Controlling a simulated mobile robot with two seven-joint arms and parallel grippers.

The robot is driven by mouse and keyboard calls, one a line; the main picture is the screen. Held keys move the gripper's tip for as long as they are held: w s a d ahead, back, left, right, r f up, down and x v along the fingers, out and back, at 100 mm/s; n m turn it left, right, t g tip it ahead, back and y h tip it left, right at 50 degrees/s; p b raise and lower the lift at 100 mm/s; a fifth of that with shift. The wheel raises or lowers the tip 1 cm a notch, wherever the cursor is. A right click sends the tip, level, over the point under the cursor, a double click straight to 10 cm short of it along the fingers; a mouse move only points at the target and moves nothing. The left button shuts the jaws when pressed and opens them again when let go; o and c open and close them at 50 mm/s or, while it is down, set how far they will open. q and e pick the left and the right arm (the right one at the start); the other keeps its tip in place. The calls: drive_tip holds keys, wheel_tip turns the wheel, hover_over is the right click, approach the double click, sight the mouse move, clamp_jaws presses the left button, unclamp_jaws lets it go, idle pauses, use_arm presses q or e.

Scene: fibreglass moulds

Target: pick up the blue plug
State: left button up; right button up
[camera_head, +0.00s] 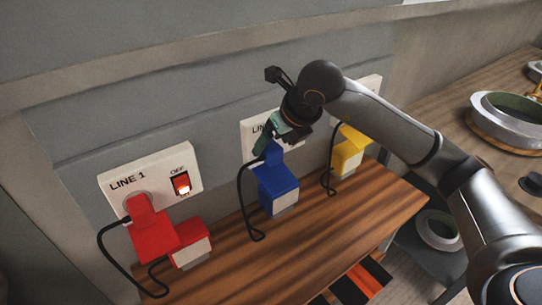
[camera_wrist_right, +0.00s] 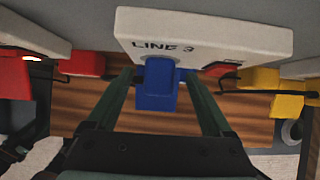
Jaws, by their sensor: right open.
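The blue plug (camera_head: 273,154) shows in the head view just below my right gripper, against the middle socket panel, with a blue block (camera_head: 279,191) under it on the wooden shelf. In the right wrist view the blue plug (camera_wrist_right: 158,72) is at the panel's lower edge, between the two fingers. My right gripper (camera_head: 268,134) is open, its fingers pointing down to the plug. In the wrist view the right gripper (camera_wrist_right: 160,82) has one finger on each side of the blue, with gaps visible. Whether the plug is seated in the socket is hidden.
The LINE 1 panel (camera_head: 128,177) has a lit red switch (camera_head: 181,184), with a red plug (camera_head: 150,225) and red block (camera_head: 191,246) below. A yellow plug (camera_head: 350,152) is to the right. Black cables loop on the wooden shelf (camera_head: 300,240). A round mould (camera_head: 508,115) lies far right.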

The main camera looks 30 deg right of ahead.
drive_tip(key=shift+x, duration=1.15)
clamp_jaws()
drive_tip(key=shift+r, duration=0.1)
